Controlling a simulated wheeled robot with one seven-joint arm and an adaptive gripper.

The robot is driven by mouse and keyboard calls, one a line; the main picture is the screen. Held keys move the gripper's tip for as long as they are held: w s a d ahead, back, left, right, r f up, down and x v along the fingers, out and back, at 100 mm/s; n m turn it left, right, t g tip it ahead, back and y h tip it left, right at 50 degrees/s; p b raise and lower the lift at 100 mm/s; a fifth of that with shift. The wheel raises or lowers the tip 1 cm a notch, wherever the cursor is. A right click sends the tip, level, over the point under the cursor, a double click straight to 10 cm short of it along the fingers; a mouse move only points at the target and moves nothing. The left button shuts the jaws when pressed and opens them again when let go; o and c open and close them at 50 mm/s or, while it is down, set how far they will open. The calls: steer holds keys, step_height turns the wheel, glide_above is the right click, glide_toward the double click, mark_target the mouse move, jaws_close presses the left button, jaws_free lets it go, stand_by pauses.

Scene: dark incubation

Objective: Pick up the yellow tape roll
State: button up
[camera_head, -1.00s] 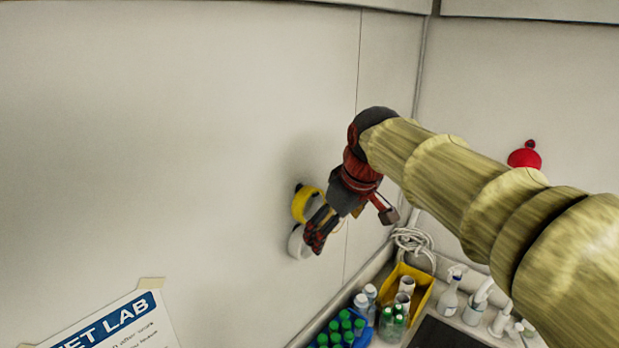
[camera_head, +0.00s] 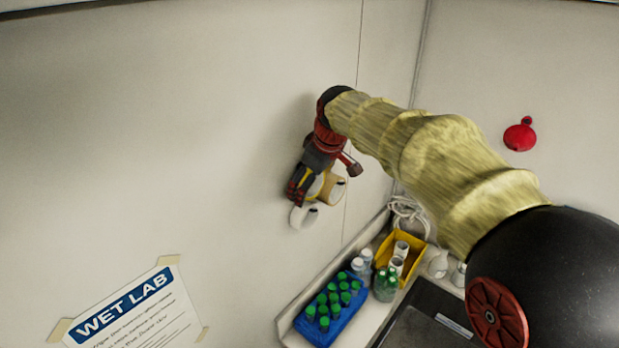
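My gripper (camera_head: 297,192) is at the wall, in front of the tape rolls, with its fingers pointing down and left. The yellow tape roll (camera_head: 316,187) is mostly hidden behind the fingers, and only slivers of yellow show beside them. A tan roll (camera_head: 334,189) shows just right of the gripper, and a white roll (camera_head: 304,216) hangs just below it. The fingers overlap the yellow roll in this view. I cannot tell whether they touch it or whether they are open or shut.
Below stand a blue rack (camera_head: 331,318) of green-capped bottles, a yellow bin (camera_head: 383,262) with white rolls and several clear bottles on a bench. A coiled white cord (camera_head: 408,214) lies in the corner. A red object (camera_head: 519,135) is on the right wall. The left wall bears a WET LAB sign (camera_head: 140,312).

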steer(key=shift+w+a+f, duration=0.1)
steer(key=shift+w+f, duration=0.05)
steer(key=shift+f, duration=0.3)
steer(key=shift+c, duration=0.5)
steer(key=c, duration=1.1)
steer(key=shift+c, duration=0.5)
